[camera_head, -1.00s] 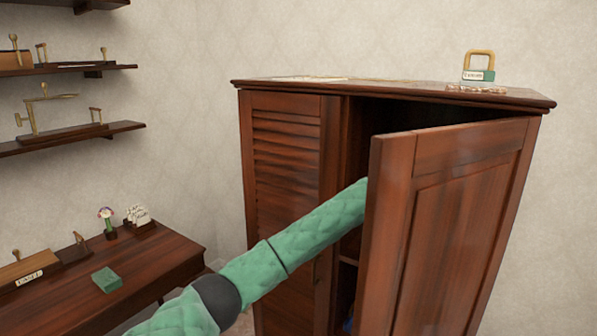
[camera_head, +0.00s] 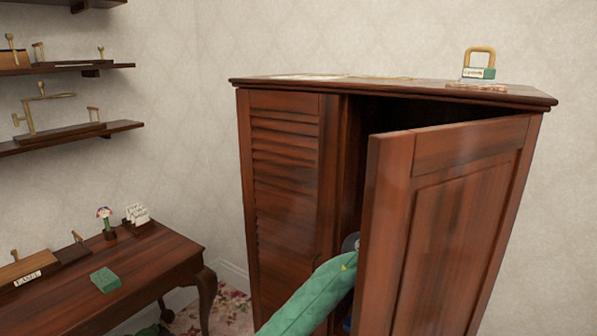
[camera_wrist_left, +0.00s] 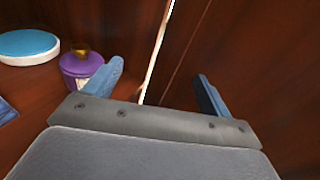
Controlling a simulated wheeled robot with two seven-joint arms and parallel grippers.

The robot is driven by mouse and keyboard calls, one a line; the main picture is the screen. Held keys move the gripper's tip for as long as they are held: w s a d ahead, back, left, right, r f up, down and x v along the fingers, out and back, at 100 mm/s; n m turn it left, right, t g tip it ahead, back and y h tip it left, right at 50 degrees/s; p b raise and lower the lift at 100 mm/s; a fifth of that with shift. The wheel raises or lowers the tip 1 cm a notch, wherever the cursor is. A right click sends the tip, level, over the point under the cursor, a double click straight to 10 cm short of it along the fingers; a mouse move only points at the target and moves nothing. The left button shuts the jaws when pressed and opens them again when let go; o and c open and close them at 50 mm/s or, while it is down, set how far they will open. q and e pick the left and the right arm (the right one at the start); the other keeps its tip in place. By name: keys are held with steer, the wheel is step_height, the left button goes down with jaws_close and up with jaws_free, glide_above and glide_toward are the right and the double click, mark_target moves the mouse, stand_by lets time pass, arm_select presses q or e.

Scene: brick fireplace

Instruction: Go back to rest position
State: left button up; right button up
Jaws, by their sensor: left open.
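My left arm comes up from the bottom of the head view, its green-sleeved end at the opening of a dark wooden wardrobe (camera_head: 285,190). The wardrobe's right door (camera_head: 450,220) stands partly open and hides part of the inside. In the left wrist view my left gripper (camera_wrist_left: 158,88) is open, its two blue fingers apart with nothing held between them. A door or panel edge runs up between and behind the fingers. My right gripper is not in either view.
A purple jar (camera_wrist_left: 80,66) and a blue-and-white round container (camera_wrist_left: 27,46) are left of the gripper. A padlock-shaped object (camera_head: 479,64) sits on the wardrobe.

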arm_select(q)
steer(key=w+a+n+t, duration=0.3)
steer(key=a+n+t, duration=1.8)
steer(key=n, duration=0.6)
steer(key=s+a+f+n+y, duration=0.3)
steer(key=a+f+n+y, duration=0.5)
steer(key=a+n, duration=0.15)
steer(key=s+a+f+n+y, duration=0.2)
steer(key=a+f+n+y, duration=0.55)
steer(key=a, duration=0.35)
steer(key=s+a+f+n+g+y, duration=0.2)
steer(key=s+a+f+n+g, duration=0.6)
steer(key=s+f, duration=0.45)
steer(key=s+a+f+g+h, duration=0.1)
steer(key=s+a+f+g, duration=0.1)
steer(key=s, duration=0.5)
steer(key=s+a+f+n+g, duration=0.1)
steer(key=s+a+g, duration=0.15)
steer(key=s, duration=0.45)
steer(key=s+a+f+g+h, duration=0.1)
steer(key=s+f+g, duration=0.1)
steer(key=s, duration=0.5)
steer(key=s+d+f+g, duration=0.1)
steer(key=d+f, duration=0.1)
steer(key=f, duration=1)
steer(key=s+d+f+g, duration=0.1)
steer(key=d+f, duration=0.2)
steer(key=f, duration=1)
steer(key=shift+d+f, duration=0.25)
steer(key=shift+d, duration=0.05)
